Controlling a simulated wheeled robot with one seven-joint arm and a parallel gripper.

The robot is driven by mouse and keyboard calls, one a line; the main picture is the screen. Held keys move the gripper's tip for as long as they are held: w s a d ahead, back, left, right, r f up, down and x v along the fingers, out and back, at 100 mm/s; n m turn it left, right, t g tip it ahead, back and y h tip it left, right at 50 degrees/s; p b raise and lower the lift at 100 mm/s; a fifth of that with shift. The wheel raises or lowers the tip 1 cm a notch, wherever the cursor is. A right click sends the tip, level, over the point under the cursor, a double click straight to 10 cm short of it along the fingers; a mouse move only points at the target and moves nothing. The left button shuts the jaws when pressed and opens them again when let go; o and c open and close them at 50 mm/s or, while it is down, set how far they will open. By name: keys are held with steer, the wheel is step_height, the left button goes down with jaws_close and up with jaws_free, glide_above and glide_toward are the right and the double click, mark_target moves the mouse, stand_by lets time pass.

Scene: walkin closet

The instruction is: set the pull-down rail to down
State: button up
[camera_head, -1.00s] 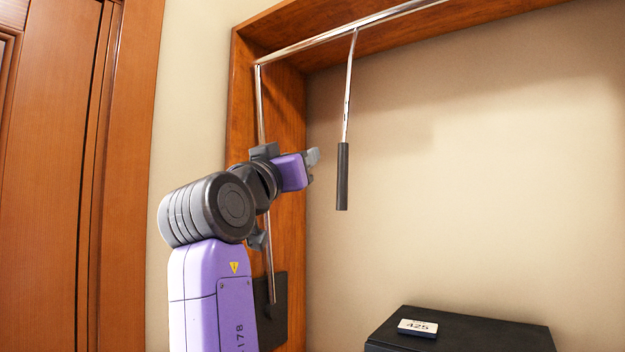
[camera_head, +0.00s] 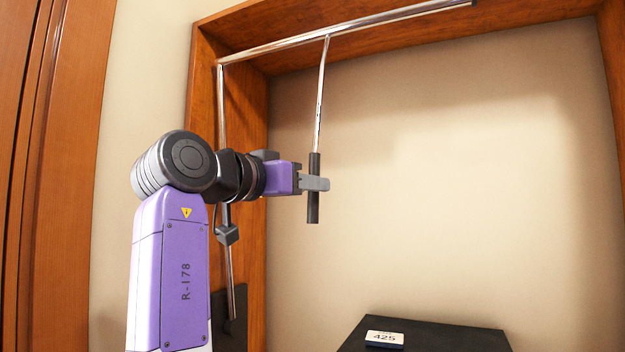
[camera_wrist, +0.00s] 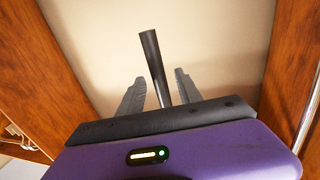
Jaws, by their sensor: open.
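The pull-down rail (camera_head: 400,21) is a chrome bar high across the wooden closet frame, with a side arm running down the left panel. A thin chrome rod hangs from it and ends in a black handle (camera_head: 313,210). My gripper (camera_head: 316,184) is at the handle's middle in the head view, one finger crossing in front of it. In the wrist view the handle (camera_wrist: 154,62) stands between the two open fingers of my gripper (camera_wrist: 158,90), with gaps on both sides. The rail is up. The far finger is hidden in the head view.
A black box (camera_head: 430,338) with a white tag (camera_head: 385,338) reading 425 is at the lower right. The wooden side panel (camera_head: 257,250) is close to my arm on the left. The space right of the handle is clear.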

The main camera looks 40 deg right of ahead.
steer(key=shift+w+d, duration=0.2)
steer(key=shift+d, duration=1)
jaws_close()
stand_by(0.6)
